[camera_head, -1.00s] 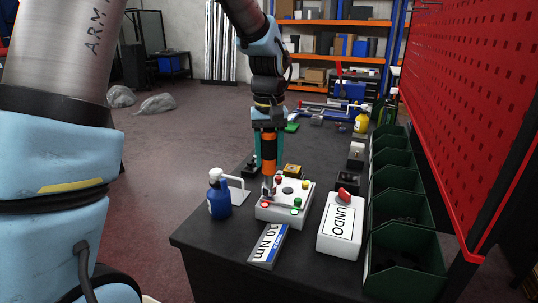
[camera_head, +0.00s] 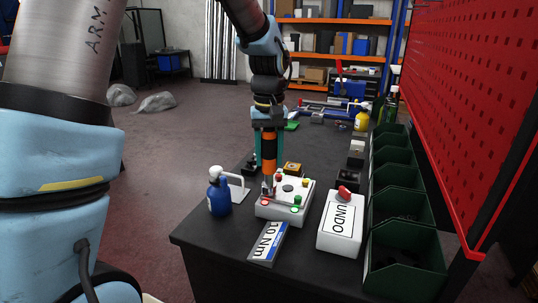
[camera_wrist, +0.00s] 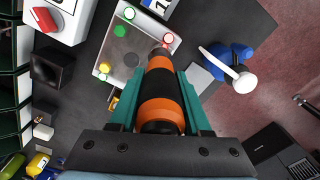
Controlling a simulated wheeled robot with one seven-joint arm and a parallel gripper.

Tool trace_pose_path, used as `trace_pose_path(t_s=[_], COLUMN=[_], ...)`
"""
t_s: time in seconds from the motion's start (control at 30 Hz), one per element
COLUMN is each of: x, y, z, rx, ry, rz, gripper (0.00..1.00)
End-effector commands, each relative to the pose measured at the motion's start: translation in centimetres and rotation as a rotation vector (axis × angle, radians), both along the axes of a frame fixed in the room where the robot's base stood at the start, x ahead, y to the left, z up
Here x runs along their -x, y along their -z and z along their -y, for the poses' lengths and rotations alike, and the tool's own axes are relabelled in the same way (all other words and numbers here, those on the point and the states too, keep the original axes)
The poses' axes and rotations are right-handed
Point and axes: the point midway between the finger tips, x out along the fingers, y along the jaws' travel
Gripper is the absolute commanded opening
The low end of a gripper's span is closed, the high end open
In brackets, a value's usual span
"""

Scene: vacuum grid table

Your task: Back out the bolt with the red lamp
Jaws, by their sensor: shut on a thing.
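My gripper (camera_wrist: 157,97) is shut on an orange and black power screwdriver (camera_head: 269,147), which points down. Its grey tip meets the white bolt box (camera_head: 270,212) at the near left corner in the head view. In the wrist view the tip lies right beside a red-ringed lamp (camera_wrist: 167,39). The bolt under the tip is hidden by the tool. The box top also carries a green ring (camera_wrist: 120,30), a green dome (camera_wrist: 104,67), a yellow dome (camera_wrist: 101,76) and a dark round spot (camera_wrist: 131,60).
A white UNDO box (camera_head: 340,226) with a red knob stands to the right. A 10 Nm sign (camera_head: 267,243) lies in front. A blue bottle (camera_head: 218,195) stands to the left. Green bins (camera_head: 400,245) line the right edge, below a red pegboard (camera_head: 470,110).

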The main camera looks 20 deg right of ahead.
Motion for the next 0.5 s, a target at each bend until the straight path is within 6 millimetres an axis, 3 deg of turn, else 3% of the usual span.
trace_pose_path(t_s=[0.5], x=[-0.02], y=[0.57], z=[0.02], rx=[0.0], ry=[0.0], rz=[0.001], gripper=[0.0])
